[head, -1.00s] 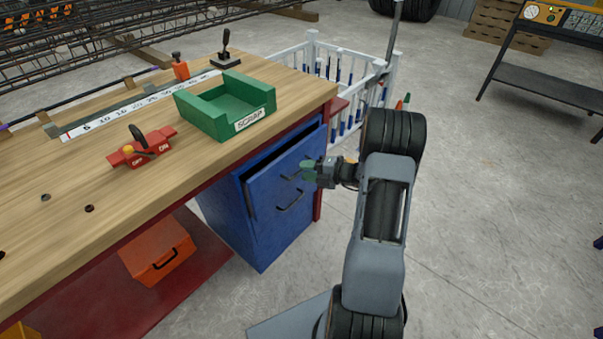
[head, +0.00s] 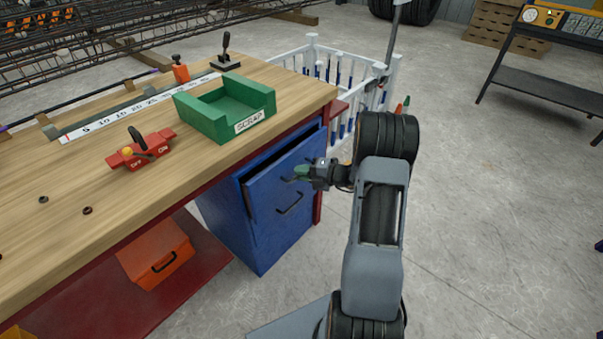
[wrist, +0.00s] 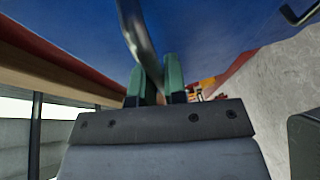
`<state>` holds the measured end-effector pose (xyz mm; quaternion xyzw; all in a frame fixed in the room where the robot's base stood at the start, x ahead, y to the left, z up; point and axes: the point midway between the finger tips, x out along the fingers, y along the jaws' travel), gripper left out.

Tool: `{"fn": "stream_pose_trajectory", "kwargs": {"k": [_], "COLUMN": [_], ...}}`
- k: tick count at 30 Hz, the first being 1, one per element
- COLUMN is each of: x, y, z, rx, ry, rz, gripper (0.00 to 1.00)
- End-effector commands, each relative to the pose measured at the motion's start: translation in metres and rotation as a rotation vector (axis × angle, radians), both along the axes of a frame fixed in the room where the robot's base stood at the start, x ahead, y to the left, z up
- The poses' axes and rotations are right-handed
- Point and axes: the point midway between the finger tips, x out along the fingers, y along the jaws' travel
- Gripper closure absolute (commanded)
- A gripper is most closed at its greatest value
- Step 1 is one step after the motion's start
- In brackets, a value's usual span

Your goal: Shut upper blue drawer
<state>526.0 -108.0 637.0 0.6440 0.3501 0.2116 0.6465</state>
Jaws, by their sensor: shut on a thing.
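The upper blue drawer (head: 268,183) is under the right end of the workbench. It stands partly open, with a dark gap above its front. Its metal handle (wrist: 137,32) shows up close in the wrist view. My gripper (head: 302,172) is at the drawer front in the head view, and its green fingers (wrist: 158,82) are shut on the handle in the wrist view. The handle is mostly hidden by the fingers in the head view. The lower drawer handle (head: 290,205) is free below.
The wooden bench top (head: 60,175) overhangs the drawers and carries a green scrap tray (head: 228,122) and a red switch box (head: 143,150). An orange box (head: 155,255) sits on the lower shelf. A white railing (head: 345,75) stands behind. Open floor lies to the right.

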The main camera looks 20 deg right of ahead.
Motion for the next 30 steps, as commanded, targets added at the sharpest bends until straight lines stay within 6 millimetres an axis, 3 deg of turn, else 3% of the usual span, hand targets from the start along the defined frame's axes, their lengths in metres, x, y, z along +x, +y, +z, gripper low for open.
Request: {"fn": "stream_pose_trajectory", "kwargs": {"k": [10,18,28,29,30], "x": [0.001,0.035,0.041,0.041,0.041], "y": [0.0,0.016,0.02,0.02,0.02], "z": [0.0,0.002,0.001,0.001,0.001], "rx": [0.0,-0.001,-0.001,0.0,0.0], "ry": [0.0,0.0,-0.003,-0.003,-0.003], "rz": [0.001,0.003,0.001,0.001,0.002], "gripper": [1.0,1.0,1.0,0.85,0.82]}}
